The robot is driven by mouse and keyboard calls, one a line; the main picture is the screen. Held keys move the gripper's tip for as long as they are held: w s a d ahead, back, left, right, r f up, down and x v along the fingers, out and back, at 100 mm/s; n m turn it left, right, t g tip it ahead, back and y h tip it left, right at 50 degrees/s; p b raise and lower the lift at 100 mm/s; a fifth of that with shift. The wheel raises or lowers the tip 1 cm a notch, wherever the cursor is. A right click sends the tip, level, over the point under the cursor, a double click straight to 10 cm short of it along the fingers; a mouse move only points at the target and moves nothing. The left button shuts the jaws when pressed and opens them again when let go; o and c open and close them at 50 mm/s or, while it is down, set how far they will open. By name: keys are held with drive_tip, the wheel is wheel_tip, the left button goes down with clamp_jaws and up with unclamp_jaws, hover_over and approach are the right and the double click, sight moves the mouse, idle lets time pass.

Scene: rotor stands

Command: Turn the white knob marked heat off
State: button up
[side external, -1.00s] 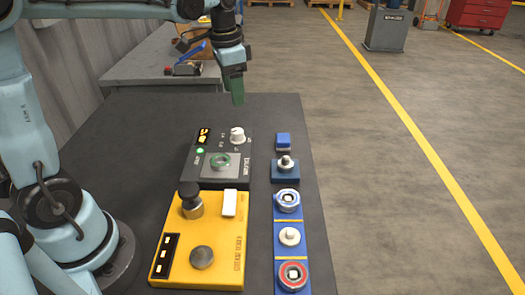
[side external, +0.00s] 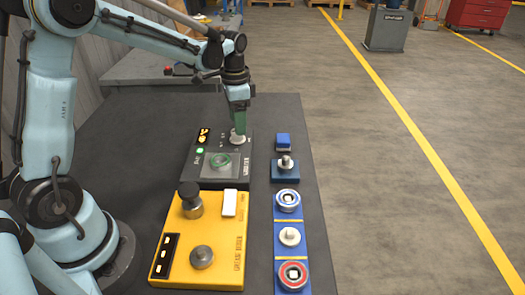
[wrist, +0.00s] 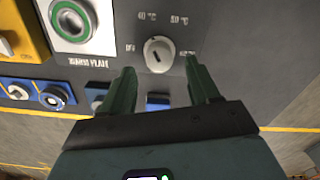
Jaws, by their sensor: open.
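The white knob (side external: 238,138) sits on the top right of the dark grey control panel (side external: 200,176). In the wrist view the knob (wrist: 158,54) shows a dark pointer line and has small temperature marks around it. My gripper (side external: 238,127) is directly above the knob in the side view, with green fingers pointing down. In the wrist view my gripper (wrist: 162,80) is open, its fingertips on either side just short of the knob, with nothing between them. I cannot tell whether a finger touches the knob.
A yellow box (side external: 222,262) with knobs stands in front. Blue blocks with round parts (side external: 289,238) line the right. The table (side external: 285,108) is clear behind the panel.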

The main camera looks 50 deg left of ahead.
drive_tip(key=shift+f, duration=1.5)
drive_tip(key=c, duration=1)
drive_tip(key=shift+c, duration=0.2)
drive_tip(key=shift+n, duration=0.4)
drive_tip(key=n, duration=0.5)
drive_tip(key=shift+a, duration=0.1)
drive_tip(key=n, duration=0.6)
